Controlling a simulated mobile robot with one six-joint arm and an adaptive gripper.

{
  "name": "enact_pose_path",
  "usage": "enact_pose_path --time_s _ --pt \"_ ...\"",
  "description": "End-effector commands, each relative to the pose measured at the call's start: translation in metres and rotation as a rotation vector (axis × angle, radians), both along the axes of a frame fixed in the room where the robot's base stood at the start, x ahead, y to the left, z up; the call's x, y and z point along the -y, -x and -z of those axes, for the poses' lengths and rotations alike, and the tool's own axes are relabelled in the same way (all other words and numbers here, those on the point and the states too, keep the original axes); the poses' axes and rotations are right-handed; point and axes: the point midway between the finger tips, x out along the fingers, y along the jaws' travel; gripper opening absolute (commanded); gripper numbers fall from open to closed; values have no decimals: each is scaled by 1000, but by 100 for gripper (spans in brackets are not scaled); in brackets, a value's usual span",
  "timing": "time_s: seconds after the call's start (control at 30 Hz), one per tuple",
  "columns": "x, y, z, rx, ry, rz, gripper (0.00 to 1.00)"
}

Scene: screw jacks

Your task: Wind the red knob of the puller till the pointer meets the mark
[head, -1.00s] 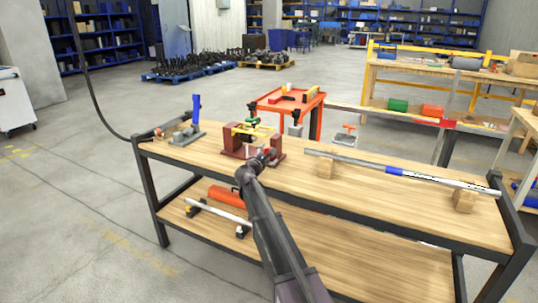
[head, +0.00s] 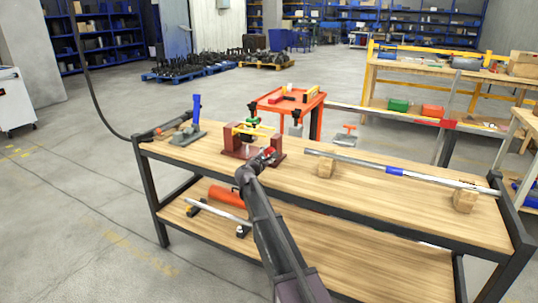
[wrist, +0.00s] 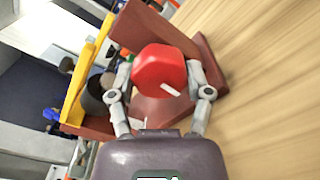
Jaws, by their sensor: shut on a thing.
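The puller has a dark red frame (head: 234,142) and stands on the workbench, with a yellow bar across its top. Its faceted red knob (wrist: 158,68) faces the wrist camera and carries a short white line on its front. The knob also shows small in the head view (head: 269,152). My gripper (wrist: 161,75) is shut on the red knob, one finger on each side. In the head view my gripper (head: 264,157) reaches the puller from the front. The pointer and the mark cannot be made out in either view.
The wooden workbench (head: 390,208) has clear surface right of the puller. A long metal bar (head: 345,163) rests there on wooden blocks. A grey fixture with a blue lever (head: 196,110) stands at the left end. An orange-red table (head: 316,105) stands behind.

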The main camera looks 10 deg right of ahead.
Motion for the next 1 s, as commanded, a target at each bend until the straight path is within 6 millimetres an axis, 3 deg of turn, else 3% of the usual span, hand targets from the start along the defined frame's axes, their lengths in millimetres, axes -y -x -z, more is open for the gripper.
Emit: enact_pose_path --time_s 0.2,0.23,0.3,0.33,1.0 --pt "2 -2 -1 0 3 2 17" --pt "2 -2 -1 0 4 2 74" --pt "1 -2 -1 0 2 2 94" --pt "1 -2 -1 0 2 2 99" --pt "-5 8 0 -1 2 1 99"
